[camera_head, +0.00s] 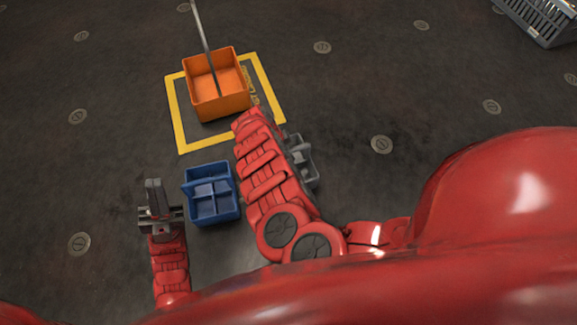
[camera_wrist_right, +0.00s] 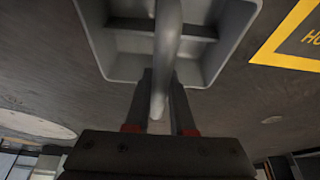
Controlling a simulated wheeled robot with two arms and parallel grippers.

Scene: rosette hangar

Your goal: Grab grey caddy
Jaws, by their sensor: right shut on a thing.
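The grey caddy (camera_head: 304,160) sits on the dark floor, partly hidden behind my right arm in the head view. In the right wrist view the grey caddy (camera_wrist_right: 205,62) shows its open compartments and a round grey bar, its handle (camera_wrist_right: 168,45). My right gripper (camera_wrist_right: 160,110) is shut on that handle, with one finger on each side. In the head view the right gripper is hidden by the arm. My left gripper (camera_head: 154,186) is at the lower left, fingers together and empty, apart from the caddies.
A blue caddy (camera_head: 211,206) stands between my two arms. A grey basket (camera_head: 545,22) is at the upper right. The floor at the right is mostly clear.

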